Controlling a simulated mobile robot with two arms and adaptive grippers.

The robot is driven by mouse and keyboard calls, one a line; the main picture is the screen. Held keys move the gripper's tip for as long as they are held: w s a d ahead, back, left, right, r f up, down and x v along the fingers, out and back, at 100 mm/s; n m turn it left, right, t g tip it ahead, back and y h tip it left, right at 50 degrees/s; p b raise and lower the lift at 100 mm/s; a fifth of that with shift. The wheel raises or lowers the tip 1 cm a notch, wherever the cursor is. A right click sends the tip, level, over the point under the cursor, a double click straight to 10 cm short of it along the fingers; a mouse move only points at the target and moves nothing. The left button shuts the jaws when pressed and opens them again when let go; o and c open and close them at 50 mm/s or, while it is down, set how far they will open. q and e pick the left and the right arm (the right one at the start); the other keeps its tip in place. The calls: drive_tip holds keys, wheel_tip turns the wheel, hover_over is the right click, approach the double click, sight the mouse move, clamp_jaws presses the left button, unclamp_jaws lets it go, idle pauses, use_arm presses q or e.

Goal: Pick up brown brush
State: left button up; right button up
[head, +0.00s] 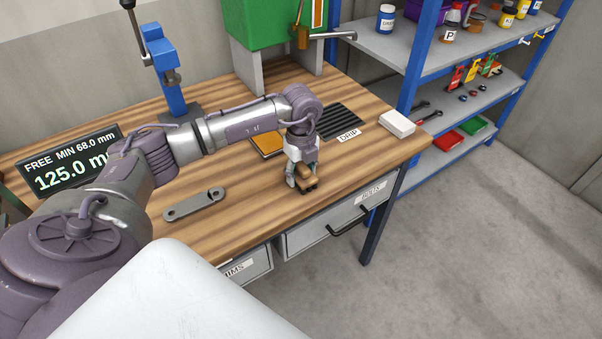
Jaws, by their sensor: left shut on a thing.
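The brown brush (306,174) is at the wooden workbench (245,218), near its front edge. It has a light brown top and a dark lower part. My left gripper (302,180) points down from above and is shut on the brush. The fingers hide part of the brush. I cannot tell whether the brush touches the bench top or is just above it. My right gripper is not in view.
A grey link plate (194,204) lies on the bench left of the brush. A black drip grate (341,121) and a white block (397,124) lie behind and to the right. A blue shelf unit (415,75) stands at the right. Open floor lies in front.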

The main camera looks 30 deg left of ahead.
sight(302, 165)
use_arm(q)
drive_tip(key=shift+r+b, duration=0.3)
drive_tip(key=shift+r, duration=0.4)
drive_tip(key=r, duration=0.1)
drive_tip(key=r+b, duration=0.1)
drive_tip(key=shift+d+r, duration=0.2)
drive_tip(key=shift+r, duration=0.15)
drive_tip(key=s+d+r+b, duration=0.2)
drive_tip(key=s+d+r, duration=0.2)
drive_tip(key=d, duration=0.6)
drive_tip(key=shift+s+d+r, duration=0.2)
drive_tip(key=shift+d+r, duration=0.05)
drive_tip(key=shift+r, duration=1.15)
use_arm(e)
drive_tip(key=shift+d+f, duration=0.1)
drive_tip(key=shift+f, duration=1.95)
use_arm(q)
drive_tip(key=o, duration=0.7)
drive_tip(key=c, duration=0.5)
